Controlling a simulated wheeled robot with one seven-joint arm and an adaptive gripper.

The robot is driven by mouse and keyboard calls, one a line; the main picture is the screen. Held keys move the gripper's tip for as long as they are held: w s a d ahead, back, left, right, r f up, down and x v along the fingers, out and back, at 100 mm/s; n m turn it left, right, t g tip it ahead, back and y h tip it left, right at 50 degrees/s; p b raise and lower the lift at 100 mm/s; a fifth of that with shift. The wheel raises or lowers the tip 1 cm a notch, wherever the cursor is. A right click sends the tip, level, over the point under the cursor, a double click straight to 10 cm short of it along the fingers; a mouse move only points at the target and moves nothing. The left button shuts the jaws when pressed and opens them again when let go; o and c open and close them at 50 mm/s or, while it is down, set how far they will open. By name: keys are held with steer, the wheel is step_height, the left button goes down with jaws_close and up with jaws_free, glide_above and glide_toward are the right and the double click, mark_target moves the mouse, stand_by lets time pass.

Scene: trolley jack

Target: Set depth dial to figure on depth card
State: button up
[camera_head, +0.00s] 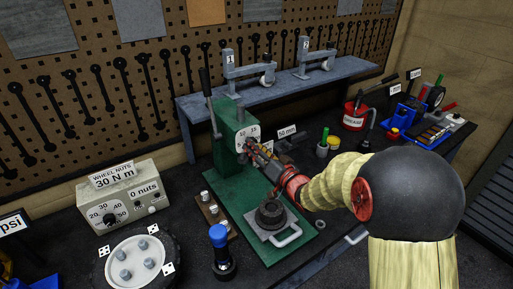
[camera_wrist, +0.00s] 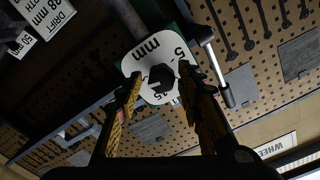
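The depth dial (camera_head: 246,133) is a white plate on the green press (camera_head: 234,130). In the wrist view the dial plate (camera_wrist: 140,62) shows 5, 15 and mm around a black knob (camera_wrist: 161,78); its pointer setting is unclear. My gripper (camera_wrist: 160,82) is open, with one finger on each side of the knob; contact cannot be told. In the head view my gripper (camera_head: 254,148) is at the dial and hides part of it. A white card (camera_wrist: 48,14) at the wrist view's top left reads DRIFT and a figure ending in 8 mm, partly cut off.
A 50 mm label (camera_head: 287,132) stands right of the press. The press lever (camera_head: 209,103) rises at its left. A grey nut-torque box (camera_head: 123,195) is at left. A raised shelf (camera_head: 280,88) with two clamps stands behind.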

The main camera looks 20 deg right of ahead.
steer(key=shift+o, duration=0.8)
steer(key=shift+r, duration=0.1)
steer(key=v, duration=1.2)
